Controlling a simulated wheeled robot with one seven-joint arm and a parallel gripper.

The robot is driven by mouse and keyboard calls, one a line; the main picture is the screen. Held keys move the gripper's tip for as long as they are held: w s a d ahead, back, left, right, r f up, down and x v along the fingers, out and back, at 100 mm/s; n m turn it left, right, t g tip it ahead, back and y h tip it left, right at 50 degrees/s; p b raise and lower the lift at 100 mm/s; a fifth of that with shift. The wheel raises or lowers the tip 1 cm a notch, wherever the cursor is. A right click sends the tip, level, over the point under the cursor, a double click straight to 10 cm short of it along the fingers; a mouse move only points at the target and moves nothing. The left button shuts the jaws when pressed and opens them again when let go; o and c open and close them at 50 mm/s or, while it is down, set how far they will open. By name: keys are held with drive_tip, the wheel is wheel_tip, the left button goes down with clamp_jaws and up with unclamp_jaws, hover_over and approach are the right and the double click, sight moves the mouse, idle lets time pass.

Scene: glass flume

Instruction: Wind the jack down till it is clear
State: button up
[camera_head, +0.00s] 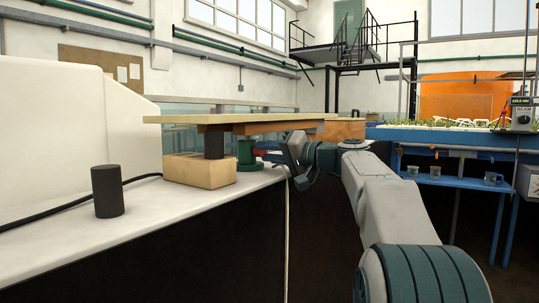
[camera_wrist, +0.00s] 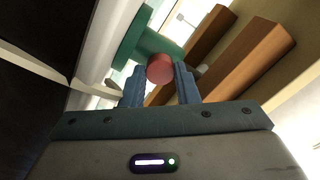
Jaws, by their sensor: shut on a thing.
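The green jack (camera_head: 246,154) stands on the white bench under the long pale board (camera_head: 225,118). I cannot tell whether its top touches the wood above. In the wrist view the green jack body (camera_wrist: 150,45) shows with a round red knob (camera_wrist: 160,69) at its near side. My gripper (camera_wrist: 160,80) is shut on the red knob, one blue finger on each side. In the head view my gripper (camera_head: 285,155) is just right of the jack, and the knob is hidden there.
Left of the jack, a dark post (camera_head: 214,144) stands on a wooden block (camera_head: 198,171) under the board. A loose dark cylinder (camera_head: 108,191) stands nearer on the bench (camera_head: 170,212), by a black cable. A blue table (camera_head: 450,137) is at the right.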

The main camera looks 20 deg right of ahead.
drive_tip(key=o, duration=1)
drive_tip(key=p+v, duration=0.3)
drive_tip(key=v, duration=1.1)
drive_tip(key=shift+w, duration=0.1)
